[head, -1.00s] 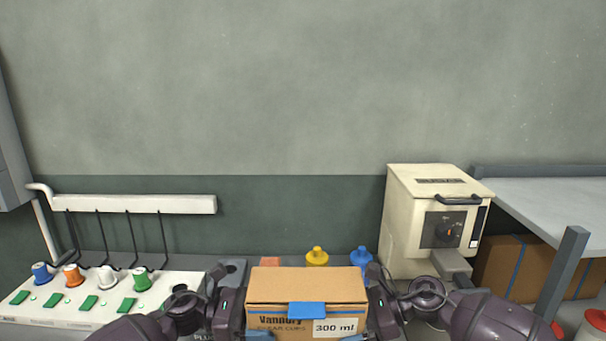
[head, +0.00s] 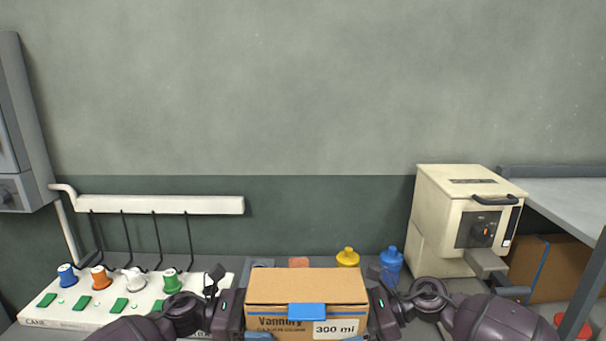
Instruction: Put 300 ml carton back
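The 300 ml carton (head: 306,287) is a brown cardboard box with a blue tab on its front and a white "300 ml" label. It is at the bottom middle of the head view, roughly level. My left gripper (head: 230,312) is at its left side and my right gripper (head: 381,312) is at its right side. The carton is held between the two. The fingertips are mostly hidden at the bottom edge, so how far each gripper is closed does not show.
A cream machine (head: 468,222) stands on the right, beside a grey shelf (head: 565,200) with a brown carton (head: 545,268) under it. A dispenser panel (head: 95,307) with coloured caps is at left. A yellow bottle (head: 347,257) and a blue bottle (head: 391,262) stand behind the held carton.

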